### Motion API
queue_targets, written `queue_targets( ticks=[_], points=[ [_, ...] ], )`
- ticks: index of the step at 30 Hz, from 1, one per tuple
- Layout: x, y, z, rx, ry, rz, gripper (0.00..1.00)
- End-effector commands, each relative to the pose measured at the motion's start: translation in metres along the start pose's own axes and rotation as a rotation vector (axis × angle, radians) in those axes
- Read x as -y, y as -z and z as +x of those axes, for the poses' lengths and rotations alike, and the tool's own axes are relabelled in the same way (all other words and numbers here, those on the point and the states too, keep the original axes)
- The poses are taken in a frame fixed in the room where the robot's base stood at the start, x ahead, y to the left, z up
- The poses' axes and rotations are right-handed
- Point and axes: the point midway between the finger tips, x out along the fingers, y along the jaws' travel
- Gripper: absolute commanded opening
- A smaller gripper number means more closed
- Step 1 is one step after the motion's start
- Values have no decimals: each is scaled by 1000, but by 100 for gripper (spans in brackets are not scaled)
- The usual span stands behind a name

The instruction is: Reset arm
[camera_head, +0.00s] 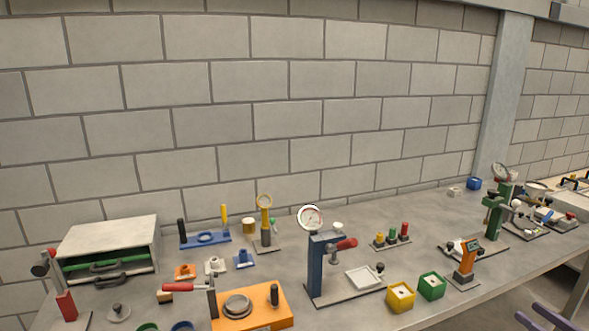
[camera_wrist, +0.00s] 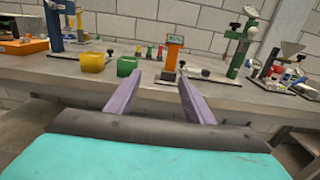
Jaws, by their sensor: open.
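My gripper (camera_wrist: 159,76) shows in the wrist view as two purple fingers spread wide apart. It is open, with nothing between its fingers. It is in front of the workbench (camera_wrist: 80,92), facing its front edge. The fingertips also show in the lower right corner of the head view (camera_head: 528,312), off the bench's front edge. They appear apart from everything on the bench.
Near the bench's front stand a yellow box (camera_head: 400,297), a green box (camera_head: 432,286) and an orange device (camera_head: 465,264). A blue gauge press (camera_head: 316,264) and a green gauge stand (camera_head: 495,220) rise higher. A block wall (camera_head: 250,100) stands behind.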

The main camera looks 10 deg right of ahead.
Motion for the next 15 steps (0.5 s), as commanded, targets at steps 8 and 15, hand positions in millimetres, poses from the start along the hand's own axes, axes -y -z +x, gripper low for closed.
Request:
queue_targets(
  ticks=[8, 15],
  points=[
    [-20, 26, 29, -54, -54, -29, 48],
    [-46, 62, 60, -126, -123, -75, 48]
  ],
)
